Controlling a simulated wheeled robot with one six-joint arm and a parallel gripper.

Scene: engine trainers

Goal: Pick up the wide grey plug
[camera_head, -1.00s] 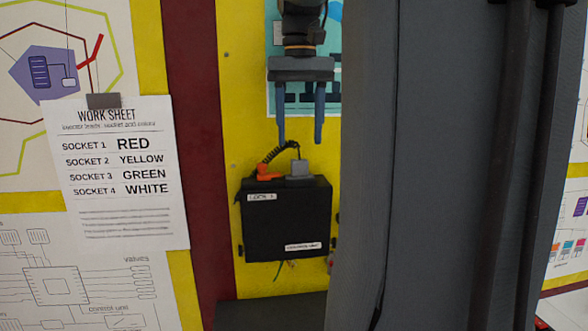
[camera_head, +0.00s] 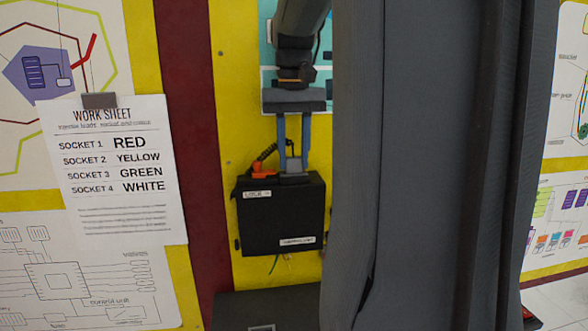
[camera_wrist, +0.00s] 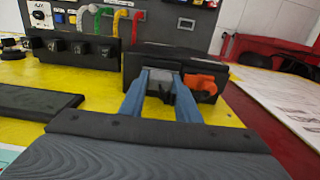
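The wide grey plug (camera_head: 294,178) sits on top of the black control box (camera_head: 280,215), beside an orange part (camera_head: 262,171). My gripper (camera_head: 294,170) points down over the box, with its two blue fingers at either side of the plug. In the wrist view the grey plug (camera_wrist: 164,77) shows between the fingertips, which look closed against its sides. The orange part (camera_wrist: 202,84) is just right of the right finger there. The plug's lower end is hidden, and it still sits at the box top.
A black coiled cable (camera_head: 267,152) rises behind the plug near the fingers. In the wrist view, a dark panel with coloured hoses (camera_wrist: 105,22) and a row of black sockets (camera_wrist: 80,48) stand to the left. A work sheet (camera_head: 110,170) hangs left of the box.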

